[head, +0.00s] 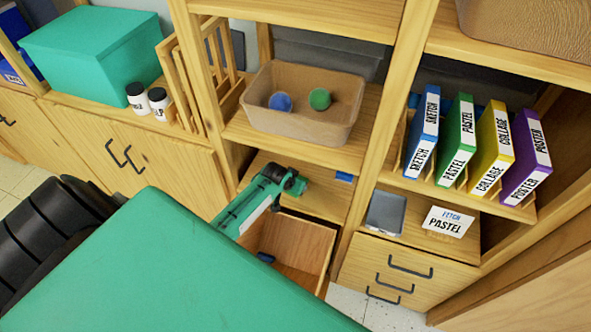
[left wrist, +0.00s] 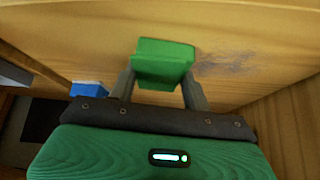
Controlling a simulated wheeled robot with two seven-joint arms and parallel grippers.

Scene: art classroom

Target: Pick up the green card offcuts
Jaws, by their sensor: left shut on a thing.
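The green card offcuts (left wrist: 163,58) show in the left wrist view as a small green block between my fingers. My left gripper (left wrist: 160,85) is shut on them, close to a wooden surface with a greyish smudge. In the head view my left gripper (head: 290,181) is in the lower shelf compartment, above an open drawer (head: 300,243). My right gripper is in neither view.
A small blue piece (head: 344,176) lies on the same shelf; a blue piece also shows in the left wrist view (left wrist: 88,88). A bin with two balls (head: 310,130) stands above. A grey tray (head: 386,213) and PASTEL sign (head: 447,221) are right of an upright.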

